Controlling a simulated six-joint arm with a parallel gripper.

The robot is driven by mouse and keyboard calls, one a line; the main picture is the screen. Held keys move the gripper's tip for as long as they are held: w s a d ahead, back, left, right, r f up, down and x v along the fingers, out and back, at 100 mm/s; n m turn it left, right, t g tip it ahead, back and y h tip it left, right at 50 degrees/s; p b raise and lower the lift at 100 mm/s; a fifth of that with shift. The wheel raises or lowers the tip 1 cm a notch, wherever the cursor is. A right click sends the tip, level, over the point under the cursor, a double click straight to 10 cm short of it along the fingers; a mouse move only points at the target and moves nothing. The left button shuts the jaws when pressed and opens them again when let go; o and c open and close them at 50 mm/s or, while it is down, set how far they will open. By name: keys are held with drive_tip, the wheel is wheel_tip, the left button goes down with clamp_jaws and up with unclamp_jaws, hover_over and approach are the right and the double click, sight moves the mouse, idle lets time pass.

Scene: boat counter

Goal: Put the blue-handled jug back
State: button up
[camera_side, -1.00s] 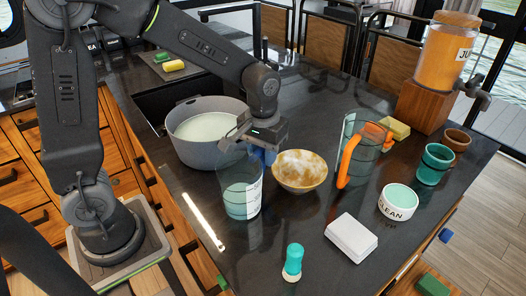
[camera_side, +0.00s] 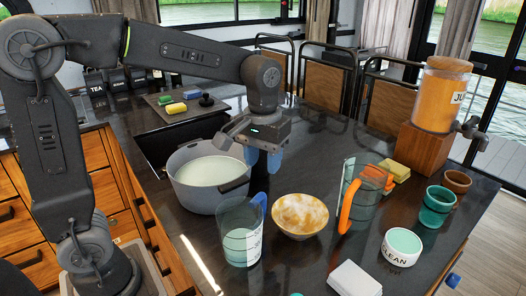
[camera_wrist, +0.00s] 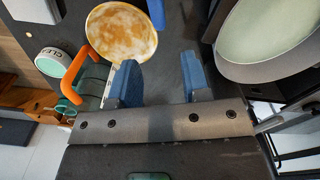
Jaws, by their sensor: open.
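The blue-handled jug (camera_side: 240,247) is a clear jug with pale teal contents, upright on the dark counter in front of the grey pot. Its blue handle (camera_side: 260,205) is on its right side. In the wrist view a blue piece (camera_wrist: 156,12) at the top edge looks like that handle; the jug's body is out of that view. My gripper (camera_side: 262,158) is open and empty, above the jug and beside the pot's right rim. Its blue fingers (camera_wrist: 158,78) are spread in the wrist view, with nothing between them.
The grey pot (camera_side: 211,196) of pale liquid stands behind the jug. A mottled bowl (camera_side: 300,234) is right of it, then an orange-handled jug (camera_side: 347,207), a CLEAN tub (camera_side: 400,259), teal and brown cups and a juice dispenser (camera_side: 437,100). A white block (camera_side: 353,281) lies in front.

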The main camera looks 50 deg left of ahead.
drive_tip(key=shift+r, duration=0.85)
drive_tip(key=s+a+f+m+t, duration=0.1)
drive_tip(key=s+m+t, duration=0.3)
drive_tip(key=s, duration=1)
drive_tip(key=shift+s+m+t, duration=0.2)
drive_tip(key=shift+m+t, duration=0.1)
drive_tip(key=shift+t, duration=0.4)
